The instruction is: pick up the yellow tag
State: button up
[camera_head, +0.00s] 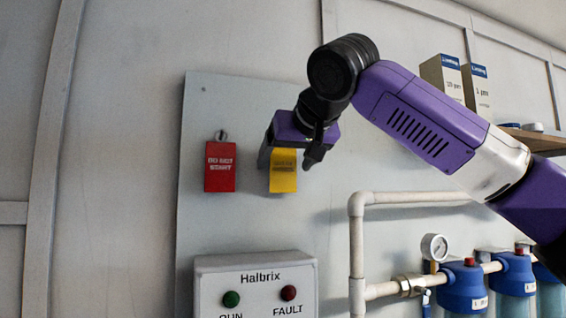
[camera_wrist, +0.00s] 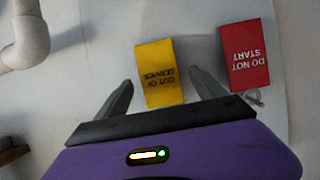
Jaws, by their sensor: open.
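The yellow tag (camera_head: 284,171) hangs on the grey panel, to the right of the red tag (camera_head: 220,167). Its upper part is hidden behind my gripper in the head view. My gripper (camera_wrist: 165,85) is open, with one finger on each side of the tag and visible gaps between. I cannot tell how far the fingertips are from the panel. My gripper (camera_head: 290,155) is in front of the tag's top in the head view.
A Halbrix control box (camera_head: 256,285) with green and red buttons is below. White pipes (camera_head: 357,245), a gauge (camera_head: 434,247) and blue filter housings (camera_head: 463,287) are at lower right. Boxes (camera_head: 443,77) stand on a shelf.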

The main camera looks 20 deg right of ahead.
jog(key=shift+w+f, duration=0.2)
jog(key=shift+w, duration=0.25)
jog(key=c, duration=1.4)
jog(key=shift+r, duration=0.2)
jog(key=shift+c, duration=0.2)
jog(key=shift+s+b, duration=0.25)
jog(key=shift+b, duration=0.2)
jog(key=s+b, duration=0.5)
jog(key=s, duration=1.2)
jog(key=shift+s+r, duration=0.15)
jog(key=shift+s, duration=0.15)
